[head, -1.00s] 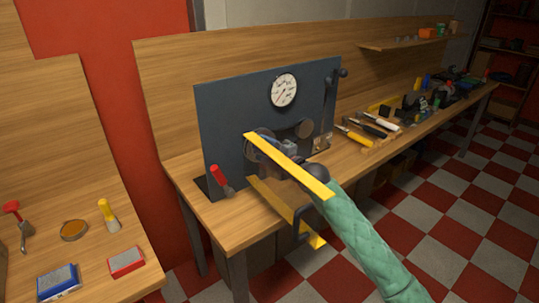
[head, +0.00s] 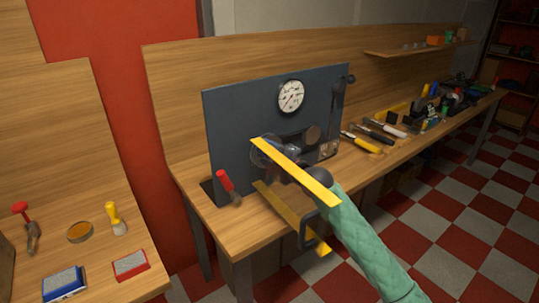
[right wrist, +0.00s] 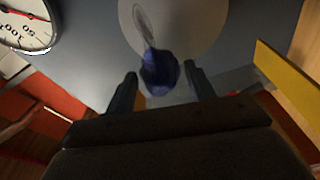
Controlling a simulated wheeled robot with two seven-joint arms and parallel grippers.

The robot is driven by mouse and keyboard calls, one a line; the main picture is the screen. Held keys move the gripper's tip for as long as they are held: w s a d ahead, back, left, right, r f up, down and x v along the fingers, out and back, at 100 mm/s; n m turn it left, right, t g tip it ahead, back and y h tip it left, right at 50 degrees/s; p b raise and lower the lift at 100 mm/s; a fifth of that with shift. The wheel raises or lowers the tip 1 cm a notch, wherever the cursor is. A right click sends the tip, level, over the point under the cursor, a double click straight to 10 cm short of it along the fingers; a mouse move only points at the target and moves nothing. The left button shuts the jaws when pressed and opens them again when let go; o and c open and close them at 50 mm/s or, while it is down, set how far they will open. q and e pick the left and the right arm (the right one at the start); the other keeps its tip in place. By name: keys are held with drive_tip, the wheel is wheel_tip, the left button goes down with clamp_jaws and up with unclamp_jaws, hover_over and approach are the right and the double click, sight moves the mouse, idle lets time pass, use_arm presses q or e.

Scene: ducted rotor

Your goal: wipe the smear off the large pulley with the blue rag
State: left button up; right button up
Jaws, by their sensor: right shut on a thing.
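The large pulley is a grey disc (right wrist: 190,25) at the top of the right wrist view, against a dark panel. In the head view, my gripper and a yellow bar partly cover it. My right gripper (right wrist: 159,70) is shut on the bunched blue rag (right wrist: 160,74), which sits just below the smear in that view. I cannot tell whether the rag touches the pulley. In the head view, my right gripper (head: 290,148) is in front of the panel. My left gripper is not in view.
Two yellow bars (head: 300,176) flank my right gripper. The upright panel (head: 235,110) carries a gauge (head: 291,96), a smaller disc (head: 312,135) and a lever. A red-handled tool (head: 226,182) is at its left. Tools lie along the bench; brushes and a tin stand on the left table.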

drive_tip(key=shift+b+x, duration=0.3)
drive_tip(key=shift+x, duration=0.6)
drive_tip(key=shift+w+d, duration=0.15)
drive_tip(key=shift+w+d+f+b, duration=0.1)
drive_tip(key=shift+w+d+b, duration=0.35)
drive_tip(key=shift+d, duration=0.2)
drive_tip(key=shift+w+d+b, duration=0.85)
drive_tip(key=shift+d, duration=0.35)
drive_tip(key=shift+w+d+b, duration=0.85)
drive_tip(key=shift+d, duration=0.3)
drive_tip(key=shift+a, duration=0.1)
